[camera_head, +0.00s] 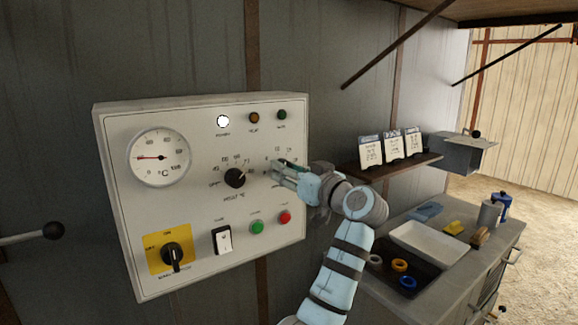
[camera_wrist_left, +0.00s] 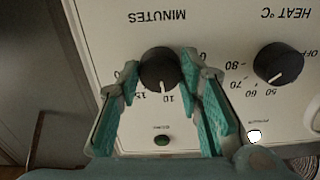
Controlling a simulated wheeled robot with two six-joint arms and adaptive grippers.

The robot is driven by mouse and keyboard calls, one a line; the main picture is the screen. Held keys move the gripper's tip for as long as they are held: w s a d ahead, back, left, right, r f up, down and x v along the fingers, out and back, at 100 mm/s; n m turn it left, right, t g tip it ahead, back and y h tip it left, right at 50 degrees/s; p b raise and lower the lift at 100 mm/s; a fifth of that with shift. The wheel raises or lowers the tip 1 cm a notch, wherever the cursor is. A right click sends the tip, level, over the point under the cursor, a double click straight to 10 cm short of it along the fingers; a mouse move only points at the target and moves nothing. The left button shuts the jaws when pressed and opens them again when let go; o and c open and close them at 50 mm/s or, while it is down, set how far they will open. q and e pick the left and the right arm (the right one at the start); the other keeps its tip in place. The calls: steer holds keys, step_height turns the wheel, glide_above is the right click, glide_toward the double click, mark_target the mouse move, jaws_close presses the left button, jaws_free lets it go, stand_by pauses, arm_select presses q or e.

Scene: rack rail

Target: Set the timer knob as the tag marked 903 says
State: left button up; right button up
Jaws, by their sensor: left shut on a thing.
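The timer knob (camera_wrist_left: 160,68) is a black round knob marked MINUTES on the white control panel (camera_head: 130,220). It shows upside down in the left wrist view, its white line pointing near the 10. My left gripper (camera_wrist_left: 160,78) has its teal fingers on both sides of this knob, shut on it. In the head view my left gripper (camera_head: 279,172) reaches the panel's right side and hides the knob. Three white tags stand on a shelf: a left tag (camera_head: 370,152), a middle tag (camera_head: 394,146) and a right tag (camera_head: 413,142). Their writing is too small to read. My right gripper is not in view.
The heat knob (camera_head: 235,177) is beside the timer knob. Below are a rocker switch (camera_head: 222,240), green button (camera_head: 257,227), red button (camera_head: 285,217) and yellow-backed rotary switch (camera_head: 174,254). A dial gauge (camera_head: 160,157) is upper left. A bench (camera_head: 450,270) with a tray stands right.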

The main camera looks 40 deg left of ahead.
arm_select(q)
steer(key=shift+m+p, duration=2.5)
steer(key=shift+m, duration=1.5)
steer(key=o, duration=1.2)
steer(key=shift+c, duration=0.2)
steer(key=v, duration=1.2)
